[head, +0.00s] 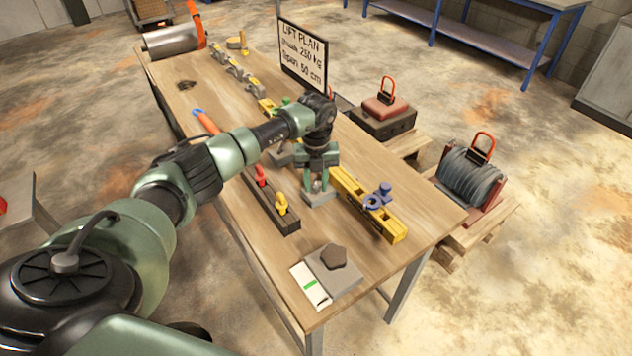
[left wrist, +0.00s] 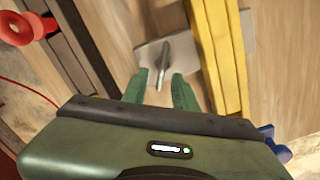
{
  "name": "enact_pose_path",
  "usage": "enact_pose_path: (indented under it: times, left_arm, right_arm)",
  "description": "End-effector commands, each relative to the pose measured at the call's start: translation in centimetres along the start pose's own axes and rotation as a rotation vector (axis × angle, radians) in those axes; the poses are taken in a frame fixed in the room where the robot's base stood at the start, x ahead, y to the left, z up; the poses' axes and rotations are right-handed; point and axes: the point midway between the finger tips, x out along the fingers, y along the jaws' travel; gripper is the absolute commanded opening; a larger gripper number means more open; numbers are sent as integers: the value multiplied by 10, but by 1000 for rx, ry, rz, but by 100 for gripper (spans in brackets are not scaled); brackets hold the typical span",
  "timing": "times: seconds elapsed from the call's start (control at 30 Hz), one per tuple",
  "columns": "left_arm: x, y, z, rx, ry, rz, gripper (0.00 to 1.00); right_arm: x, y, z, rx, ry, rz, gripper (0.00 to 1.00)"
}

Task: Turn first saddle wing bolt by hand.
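The first saddle (head: 322,199) is a grey metal plate on the bench beside the yellow beam (head: 350,186). In the left wrist view its plate (left wrist: 146,54) shows on both sides of the yellow beam (left wrist: 219,50). A grey wing bolt (left wrist: 161,66) stands up from the plate. My left gripper (head: 318,188) points down just above it. In the left wrist view the two green fingers (left wrist: 160,92) are apart, with the bolt's wing between or just beyond their tips. I cannot tell whether they touch it. My right gripper is not in view.
A dark rail (head: 270,207) with red and yellow pieces lies left of the gripper. A blue fitting (head: 378,197) sits on the yellow beam. A grey plate (head: 347,280) and white card (head: 311,286) lie near the front. A lift plan sign (head: 303,57) stands behind.

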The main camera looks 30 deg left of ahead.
Motion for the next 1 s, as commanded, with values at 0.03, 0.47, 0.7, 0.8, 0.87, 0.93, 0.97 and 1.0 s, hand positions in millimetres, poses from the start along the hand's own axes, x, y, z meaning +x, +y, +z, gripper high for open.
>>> enact_pose_path:
  times: [0.03,0.47,0.7,0.8,0.87,0.93,0.97,1.0]
  left_arm:
    - [0,0,0,0,0,0,28]
    - [0,0,0,4,0,0,0]
    - [1,1,1,63,-3,0,0]
    - [1,2,1,118,-3,-1,0]
    - [2,3,1,161,-3,0,0]
    - [2,4,2,217,-3,0,0]
    - [2,4,2,243,-4,-1,0]
    - [2,5,2,279,-4,-1,0]
  right_arm:
    - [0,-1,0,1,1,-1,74]
    - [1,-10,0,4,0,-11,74]
    - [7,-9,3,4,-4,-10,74]
    - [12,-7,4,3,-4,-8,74]
    - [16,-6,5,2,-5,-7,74]
    - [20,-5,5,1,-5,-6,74]
    - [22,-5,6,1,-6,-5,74]
    - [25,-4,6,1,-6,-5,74]
